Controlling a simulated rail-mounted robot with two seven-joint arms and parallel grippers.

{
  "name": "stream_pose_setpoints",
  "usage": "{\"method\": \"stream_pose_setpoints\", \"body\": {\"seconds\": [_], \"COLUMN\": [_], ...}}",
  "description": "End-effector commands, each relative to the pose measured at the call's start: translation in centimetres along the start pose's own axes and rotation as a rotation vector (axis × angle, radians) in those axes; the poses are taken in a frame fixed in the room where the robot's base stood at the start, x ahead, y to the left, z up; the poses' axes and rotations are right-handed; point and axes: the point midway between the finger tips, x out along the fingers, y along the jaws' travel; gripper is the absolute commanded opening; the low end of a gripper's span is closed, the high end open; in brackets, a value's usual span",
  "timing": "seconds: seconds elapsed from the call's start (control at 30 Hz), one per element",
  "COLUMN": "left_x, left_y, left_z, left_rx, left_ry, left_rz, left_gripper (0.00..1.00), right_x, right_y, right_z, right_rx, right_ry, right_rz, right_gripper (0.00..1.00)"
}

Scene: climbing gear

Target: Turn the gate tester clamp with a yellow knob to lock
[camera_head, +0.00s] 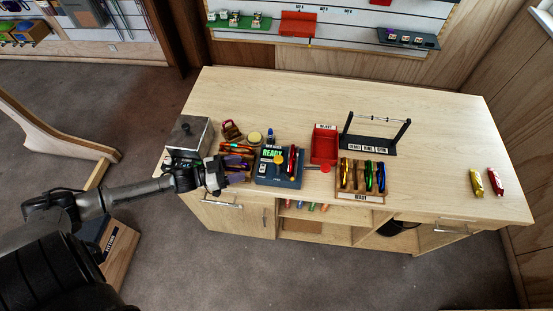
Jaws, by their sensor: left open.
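The gate tester is a dark blue box (263,180) near the front edge of the wooden table, with a green READY display. A small yellow knob (278,159) shows on its top, beside a red carabiner (292,160). A lever with a red knob (325,169) sticks out to the tester's right. My left gripper (221,175) is open, over the table's front left part, to the left of the tester and apart from the yellow knob. Its fingers are small and partly blend with the gear behind. My right gripper is not in view.
A grey metal box (190,136) stands left, behind my gripper. Yellow (477,182) and red (495,182) items lie far right. The table's back is clear.

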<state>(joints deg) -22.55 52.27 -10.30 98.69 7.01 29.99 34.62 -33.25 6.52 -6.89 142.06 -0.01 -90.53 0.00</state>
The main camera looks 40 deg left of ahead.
Motion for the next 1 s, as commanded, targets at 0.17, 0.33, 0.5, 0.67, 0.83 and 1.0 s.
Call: {"method": "stream_pose_setpoints", "body": {"seconds": [0.17,0.33,0.5,0.67,0.83,1.0], "left_x": [1.3,4.0,6.9,9.5,11.7,13.0], "left_y": [-0.1,-0.1,-0.1,-0.1,-0.1,0.0], "left_z": [-0.2,-0.3,-0.3,-0.3,-0.3,-0.2], "left_rx": [0.000,0.001,0.002,0.001,0.001,0.000], "left_ry": [0.010,0.012,0.011,0.010,0.008,0.007], "left_rz": [0.007,0.006,0.006,0.005,0.005,0.006], "left_gripper": [0.55,0.55,0.55,0.55,0.55,0.55], "right_x": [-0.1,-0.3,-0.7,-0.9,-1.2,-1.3], "right_y": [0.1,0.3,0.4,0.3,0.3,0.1], "right_z": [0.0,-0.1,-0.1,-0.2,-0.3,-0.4], "right_rx": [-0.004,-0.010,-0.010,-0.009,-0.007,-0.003], "right_ry": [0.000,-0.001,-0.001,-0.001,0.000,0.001], "right_rz": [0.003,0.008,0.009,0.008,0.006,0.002], "right_gripper": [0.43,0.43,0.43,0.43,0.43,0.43]}}
